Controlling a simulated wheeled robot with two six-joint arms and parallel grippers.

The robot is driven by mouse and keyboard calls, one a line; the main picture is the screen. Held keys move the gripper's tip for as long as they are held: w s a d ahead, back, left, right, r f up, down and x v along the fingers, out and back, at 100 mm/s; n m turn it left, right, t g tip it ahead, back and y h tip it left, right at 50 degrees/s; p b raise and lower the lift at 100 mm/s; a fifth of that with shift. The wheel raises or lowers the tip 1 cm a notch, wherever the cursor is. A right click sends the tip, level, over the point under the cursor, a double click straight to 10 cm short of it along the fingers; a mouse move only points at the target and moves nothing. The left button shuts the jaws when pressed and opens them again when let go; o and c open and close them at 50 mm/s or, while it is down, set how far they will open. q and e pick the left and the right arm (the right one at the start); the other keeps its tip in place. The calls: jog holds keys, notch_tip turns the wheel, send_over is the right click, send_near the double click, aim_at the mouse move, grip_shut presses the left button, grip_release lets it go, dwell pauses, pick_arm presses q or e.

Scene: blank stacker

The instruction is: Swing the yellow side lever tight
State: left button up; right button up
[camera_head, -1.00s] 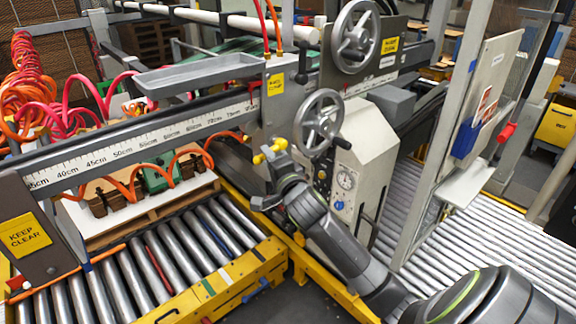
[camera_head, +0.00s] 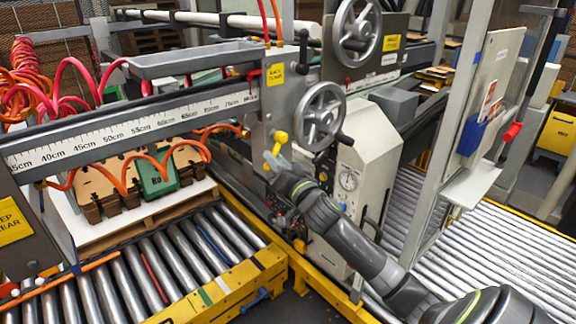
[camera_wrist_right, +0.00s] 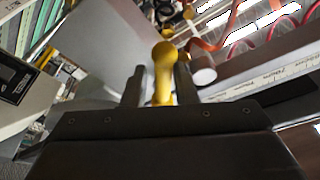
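The yellow side lever (camera_head: 278,143) is on the grey upright post, left of the lower handwheel. My right gripper (camera_head: 273,160) is at the lever and hides part of it. In the right wrist view the yellow lever (camera_wrist_right: 163,75) lies between the two dark fingers of my right gripper (camera_wrist_right: 160,85). A narrow gap shows beside the left finger; the right finger is close against the lever or overlaps it in view. The fingers look open around the lever. My left gripper is not in view.
The lower handwheel (camera_head: 321,117) is just right of the lever, above the pale gauge cabinet (camera_head: 352,185). A ruled beam (camera_head: 130,130) runs left from the post. Orange hoses (camera_head: 125,170) hang near stacked brown blanks (camera_head: 100,195). Roller conveyors lie on both sides.

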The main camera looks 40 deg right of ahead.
jog(key=d+n, duration=0.1)
jog(key=n, duration=0.1)
jog(key=d+f+n+y, duration=0.1)
jog(key=n, duration=0.1)
jog(key=shift+w+n+b, duration=0.1)
jog(key=shift+n+b, duration=0.2)
jog(key=shift+b, duration=0.05)
jog(key=s+d+f+n+y+b, duration=0.1)
jog(key=s+d+f+n+b, duration=0.1)
jog(key=s+b, duration=0.6)
jog(key=n+b, duration=0.1)
jog(key=b, duration=0.3)
jog(key=shift+s+n+y+b, duration=0.35)
jog(key=shift+n+y, duration=0.05)
dwell(0.7)
